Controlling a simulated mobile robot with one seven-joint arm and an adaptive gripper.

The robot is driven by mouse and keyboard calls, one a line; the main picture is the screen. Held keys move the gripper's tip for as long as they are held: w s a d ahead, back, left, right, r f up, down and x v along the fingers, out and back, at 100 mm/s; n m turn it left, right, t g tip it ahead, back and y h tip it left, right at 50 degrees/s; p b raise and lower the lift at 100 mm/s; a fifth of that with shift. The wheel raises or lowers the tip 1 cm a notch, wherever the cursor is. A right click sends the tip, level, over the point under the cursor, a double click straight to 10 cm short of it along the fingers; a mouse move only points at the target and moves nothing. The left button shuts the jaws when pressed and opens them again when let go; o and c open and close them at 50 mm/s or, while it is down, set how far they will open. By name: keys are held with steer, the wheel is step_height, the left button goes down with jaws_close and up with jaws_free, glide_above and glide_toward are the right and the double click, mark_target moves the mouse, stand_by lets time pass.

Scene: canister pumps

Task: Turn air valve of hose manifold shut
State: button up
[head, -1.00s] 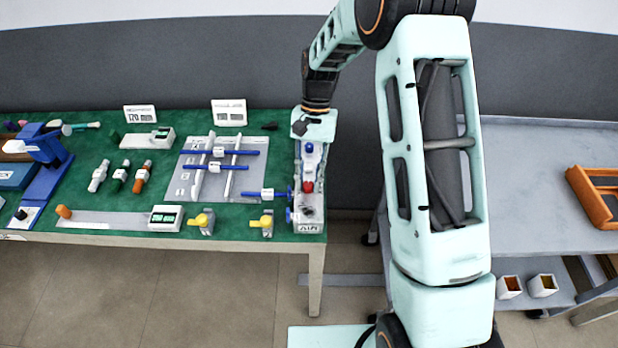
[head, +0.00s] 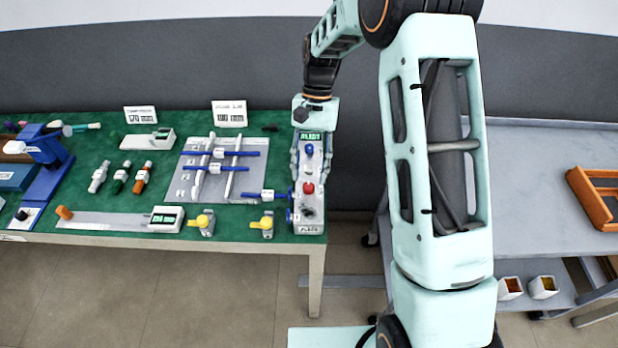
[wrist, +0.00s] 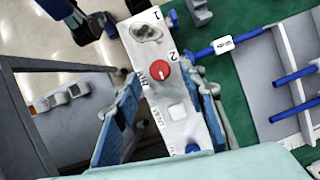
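A pale grey block (head: 309,226) stands at the table's right end; I take it for the hose manifold, though its labels are hard to read. It has a blue knob (head: 309,150), a red knob (head: 308,188) and a grey metal knob (head: 307,212). In the wrist view the red knob (wrist: 160,69) sits by a "2" and the metal knob (wrist: 147,33) by a "1".
Blue hoses (head: 236,154) lie on a grey rack (head: 182,192) to the left. Two yellow-handled fittings (head: 203,221) (head: 267,224) stand near the front edge. A grey bench (head: 540,175) stands right, across a gap.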

steer(key=v, duration=0.9)
steer(key=shift+a, duration=0.1)
